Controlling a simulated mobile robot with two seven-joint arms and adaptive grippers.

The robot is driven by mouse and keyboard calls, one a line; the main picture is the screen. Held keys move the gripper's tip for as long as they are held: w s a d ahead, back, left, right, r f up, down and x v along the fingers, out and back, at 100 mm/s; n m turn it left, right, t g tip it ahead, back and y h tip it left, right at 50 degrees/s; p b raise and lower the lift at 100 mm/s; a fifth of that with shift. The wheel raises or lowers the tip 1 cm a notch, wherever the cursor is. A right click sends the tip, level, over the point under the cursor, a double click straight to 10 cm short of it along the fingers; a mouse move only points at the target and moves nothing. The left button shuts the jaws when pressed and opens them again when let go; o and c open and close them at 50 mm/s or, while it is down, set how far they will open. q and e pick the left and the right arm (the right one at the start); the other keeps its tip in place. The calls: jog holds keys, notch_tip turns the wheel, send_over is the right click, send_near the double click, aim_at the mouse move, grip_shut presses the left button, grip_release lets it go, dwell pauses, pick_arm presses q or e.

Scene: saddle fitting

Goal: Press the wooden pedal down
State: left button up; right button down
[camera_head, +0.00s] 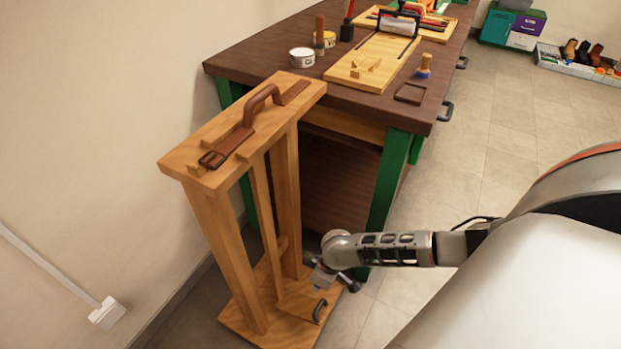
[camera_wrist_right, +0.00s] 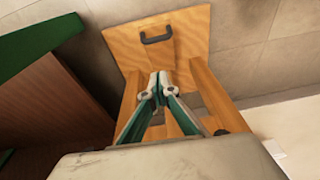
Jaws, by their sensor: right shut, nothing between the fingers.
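A tall wooden stand with a leather strap and handle on its top plank (camera_head: 215,135) rises from a flat wooden base (camera_head: 245,318). The wooden pedal (camera_head: 297,298) is low at the front of the stand, with a dark handle (camera_head: 319,311) on it. In the right wrist view the dark handle (camera_wrist_right: 157,38) shows on pale wood beyond the fingertips. My right gripper (camera_head: 325,280) is low beside the stand, close to the pedal. Its fingers (camera_wrist_right: 158,82) are shut and empty; I cannot tell whether they touch the wood. My left gripper is out of view.
A dark workbench (camera_head: 270,55) with green legs stands behind the stand, with tins, boards and tools on it. A wall is close on the left. Tiled floor (camera_head: 500,130) is clear to the right of the bench.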

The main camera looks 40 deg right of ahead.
jog(key=b+x, duration=0.2)
jog(key=x, duration=0.2)
jog(key=s+b+x, duration=0.1)
jog(key=b+x, duration=0.1)
jog(key=x, duration=0.2)
jog(key=s+b+x, duration=0.1)
jog(key=b+x, duration=0.1)
jog(key=x, duration=0.2)
jog(key=shift+s+d+f, duration=0.15)
jog(key=shift+d+f, duration=0.15)
jog(key=shift+s+d+f+b, duration=0.15)
jog(key=shift+s+f+b, duration=0.05)
jog(key=shift+f+b, duration=0.2)
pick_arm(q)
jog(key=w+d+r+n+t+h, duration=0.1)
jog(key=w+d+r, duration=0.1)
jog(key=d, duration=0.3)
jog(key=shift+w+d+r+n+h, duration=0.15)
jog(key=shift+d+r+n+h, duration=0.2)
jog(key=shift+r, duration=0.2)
